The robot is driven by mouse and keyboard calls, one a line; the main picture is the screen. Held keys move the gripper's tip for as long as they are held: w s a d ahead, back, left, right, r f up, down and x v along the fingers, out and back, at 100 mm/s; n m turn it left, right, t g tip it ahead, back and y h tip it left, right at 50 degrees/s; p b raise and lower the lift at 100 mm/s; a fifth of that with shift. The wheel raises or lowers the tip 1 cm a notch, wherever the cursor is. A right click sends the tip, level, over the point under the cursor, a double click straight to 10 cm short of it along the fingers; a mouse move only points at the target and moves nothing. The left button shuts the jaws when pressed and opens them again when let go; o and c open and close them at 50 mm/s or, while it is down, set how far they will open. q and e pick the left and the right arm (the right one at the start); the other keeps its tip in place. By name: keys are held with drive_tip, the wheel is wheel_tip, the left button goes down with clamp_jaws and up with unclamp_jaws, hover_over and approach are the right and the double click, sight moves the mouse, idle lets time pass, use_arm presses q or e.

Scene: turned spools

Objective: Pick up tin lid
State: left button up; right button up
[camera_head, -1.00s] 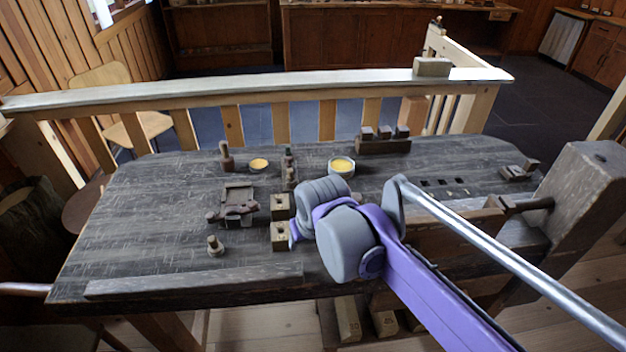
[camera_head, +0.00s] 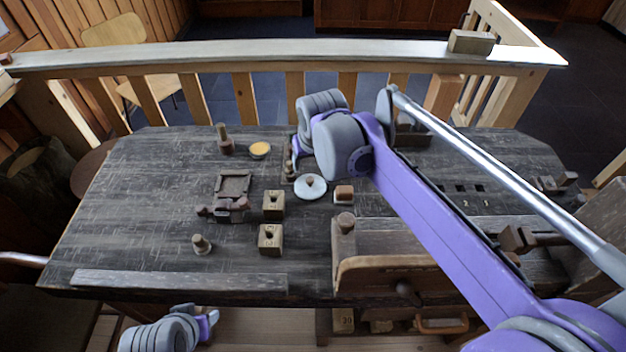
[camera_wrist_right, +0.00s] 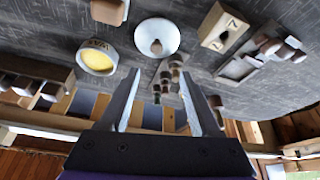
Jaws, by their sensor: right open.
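The tin lid (camera_head: 310,186) is a pale grey disc with a small brown knob, lying on the dark bench. It also shows in the right wrist view (camera_wrist_right: 146,33), ahead of the fingers. My right gripper (camera_wrist_right: 158,100) is open and empty, its fingers apart from the lid. In the head view the right gripper (camera_head: 297,154) is above the bench, just beyond the lid, and its hand hides part of the bench. An open yellow wax tin (camera_wrist_right: 97,60) is beside the lid in the wrist view. My left gripper (camera_head: 208,324) is low at the front, below the bench edge; its jaws are unclear.
Small spools (camera_wrist_right: 172,72) stand on a holder near the right fingers. Two square blocks (camera_head: 273,205) (camera_head: 270,240), a brown block (camera_head: 343,195) and a small frame (camera_head: 234,184) are close to the lid. A wooden vise (camera_head: 430,265) is at the front right.

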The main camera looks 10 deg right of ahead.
sight(310, 178)
drive_tip(key=x, duration=0.3)
drive_tip(key=shift+f, duration=0.35)
drive_tip(key=shift+s+d+b+x, duration=0.1)
drive_tip(key=shift+d+b+x, duration=0.05)
drive_tip(key=shift+x, duration=0.75)
drive_tip(key=shift+s+d+b+x, duration=0.1)
drive_tip(key=shift+d+x, duration=0.05)
drive_tip(key=shift+x, duration=0.75)
drive_tip(key=shift+d+b+x, duration=0.15)
drive_tip(key=shift+x, duration=0.8)
drive_tip(key=shift+f, duration=0.1)
drive_tip(key=shift+c, duration=0.3)
clamp_jaws()
